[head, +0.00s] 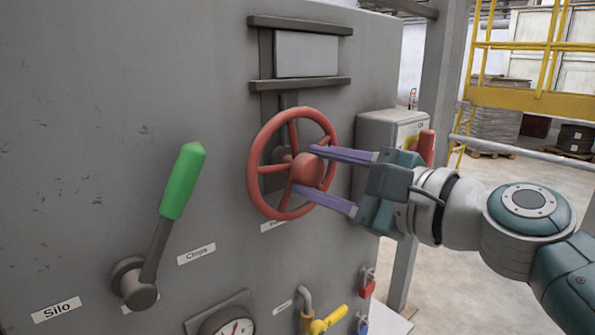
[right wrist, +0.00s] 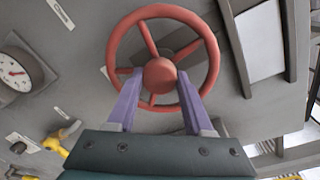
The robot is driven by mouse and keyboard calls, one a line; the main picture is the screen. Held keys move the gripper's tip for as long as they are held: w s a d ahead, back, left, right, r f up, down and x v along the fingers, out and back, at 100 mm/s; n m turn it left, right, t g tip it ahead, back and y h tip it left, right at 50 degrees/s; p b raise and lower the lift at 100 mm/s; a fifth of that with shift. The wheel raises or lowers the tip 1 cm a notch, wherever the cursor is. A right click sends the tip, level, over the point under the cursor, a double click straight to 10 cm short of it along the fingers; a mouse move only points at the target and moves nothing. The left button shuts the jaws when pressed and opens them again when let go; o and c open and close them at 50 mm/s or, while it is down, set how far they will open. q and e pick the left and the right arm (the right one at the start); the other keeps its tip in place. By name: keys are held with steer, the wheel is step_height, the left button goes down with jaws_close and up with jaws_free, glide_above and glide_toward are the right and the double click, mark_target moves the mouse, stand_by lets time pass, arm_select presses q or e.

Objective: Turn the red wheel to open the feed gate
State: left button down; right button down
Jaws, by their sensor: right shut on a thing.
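The red wheel (head: 256,148) is a spoked handwheel with a round hub, mounted on the grey panel of the machine. It also shows in the right wrist view (right wrist: 113,58). My right gripper (head: 306,171) reaches in from the right, its two purple fingers shut on the wheel, one on each side of the hub. In the right wrist view the fingers (right wrist: 159,84) lie left and right of the hub across the wheel's lower half. Above the wheel, a light grey plate (head: 306,55) sits between two dark rails, apparently the feed gate. My left gripper is not in view.
A lever with a green handle (head: 183,181) stands left of the wheel. A gauge (head: 228,325), a yellow valve handle (head: 325,320) and a red padlock (head: 367,288) are below. A grey box (head: 385,130) stands behind my gripper. Open floor lies to the right.

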steer(key=shift+c, duration=1.5)
jaws_free()
steer(key=b+v, duration=0.2)
steer(key=v, duration=0.8)
steer(key=shift+b, duration=0.3)
steer(key=shift+f, duration=0.1)
